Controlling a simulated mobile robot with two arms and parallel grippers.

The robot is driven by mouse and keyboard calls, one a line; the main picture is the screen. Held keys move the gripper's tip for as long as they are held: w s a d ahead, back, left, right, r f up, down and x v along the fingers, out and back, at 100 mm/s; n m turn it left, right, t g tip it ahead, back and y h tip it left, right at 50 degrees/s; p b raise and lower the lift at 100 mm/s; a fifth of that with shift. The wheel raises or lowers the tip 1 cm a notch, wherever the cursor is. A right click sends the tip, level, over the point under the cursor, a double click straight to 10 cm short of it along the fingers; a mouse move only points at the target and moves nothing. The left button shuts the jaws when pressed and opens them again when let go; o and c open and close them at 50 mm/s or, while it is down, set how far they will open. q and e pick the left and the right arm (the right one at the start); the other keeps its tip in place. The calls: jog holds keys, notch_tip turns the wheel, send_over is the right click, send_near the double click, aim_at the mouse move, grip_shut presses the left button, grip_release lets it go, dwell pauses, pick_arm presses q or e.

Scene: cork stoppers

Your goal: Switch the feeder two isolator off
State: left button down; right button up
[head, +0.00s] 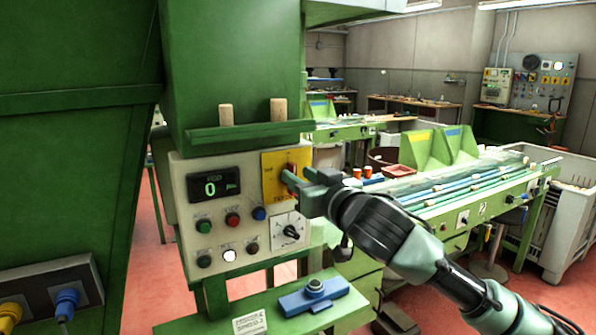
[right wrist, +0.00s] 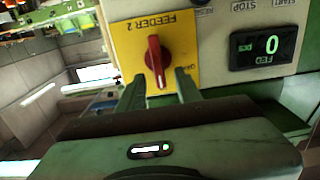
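The feeder two isolator is a red rotary handle (right wrist: 155,60) on a yellow plate (right wrist: 182,38) marked "FEEDER 2", which appears upside down in the right wrist view. The handle stands about vertical in that view. In the head view the yellow plate (head: 270,182) is at the panel's upper right, with the handle partly hidden by my gripper. My right gripper (right wrist: 160,90) is open, its two green fingers apart at either side of the handle's near end. I cannot tell whether they touch it. My left gripper is not in view.
The control panel (head: 182,215) also carries a display reading 0 (head: 212,188), several push buttons and a black dial (head: 291,231). Two corks (head: 278,109) stand on the green ledge (head: 240,132) above. A blue clamp-like fixture (head: 313,296) sits on the green shelf below.

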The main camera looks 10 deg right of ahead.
jog(key=shift+w+a, duration=0.2)
jog(key=shift+w, duration=0.4)
grip_shut()
